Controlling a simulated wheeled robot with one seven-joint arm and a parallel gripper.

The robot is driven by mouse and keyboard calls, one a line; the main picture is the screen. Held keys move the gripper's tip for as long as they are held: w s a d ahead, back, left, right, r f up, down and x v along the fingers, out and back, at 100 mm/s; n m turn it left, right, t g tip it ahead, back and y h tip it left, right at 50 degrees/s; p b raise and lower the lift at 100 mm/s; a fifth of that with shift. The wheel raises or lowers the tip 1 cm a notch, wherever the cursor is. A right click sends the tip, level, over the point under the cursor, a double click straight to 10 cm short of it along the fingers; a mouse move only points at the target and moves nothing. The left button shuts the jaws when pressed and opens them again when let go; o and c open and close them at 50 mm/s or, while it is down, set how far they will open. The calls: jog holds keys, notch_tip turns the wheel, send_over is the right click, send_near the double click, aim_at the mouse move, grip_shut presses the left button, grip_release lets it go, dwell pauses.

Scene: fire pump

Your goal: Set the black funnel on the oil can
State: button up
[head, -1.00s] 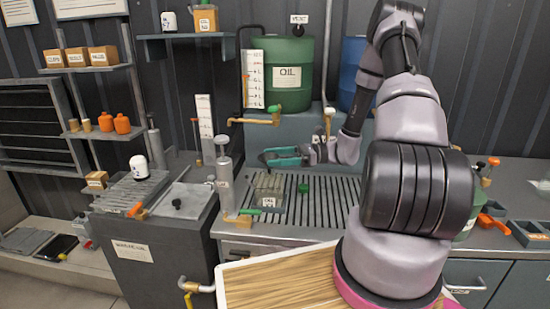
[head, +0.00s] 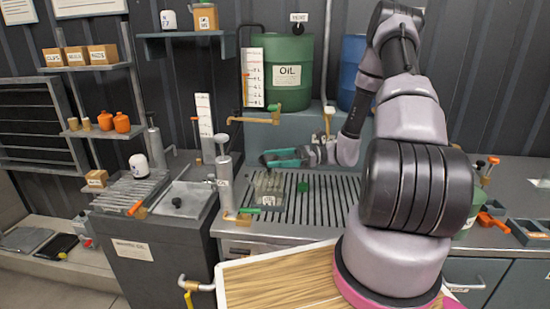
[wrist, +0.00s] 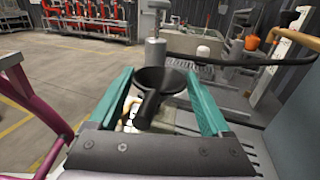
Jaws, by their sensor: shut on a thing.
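My gripper (wrist: 168,104) is shut on the black funnel (wrist: 160,82), its teal fingers on either side. In the wrist view the funnel's wide mouth faces up and its dark spout shows toward the camera. In the head view my gripper (head: 270,160) points left above the slatted drain top, and the funnel is hard to make out. A grey-green can (head: 268,188), which looks like the oil can, stands on the slats below my gripper. A gap shows between them. Its top opening is not clear, and the funnel partly covers what lies below in the wrist view.
A small green piece (head: 303,187) lies on the slats right of the can. A grey hand pump (head: 224,175) stands close left. A brass tap (head: 262,120) from the green oil drum (head: 284,68) hangs above. The right side of the slats is clear.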

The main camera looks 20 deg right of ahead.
jog(key=shift+f, duration=0.1)
jog(key=o, duration=1.1)
jog(key=shift+c, duration=0.2)
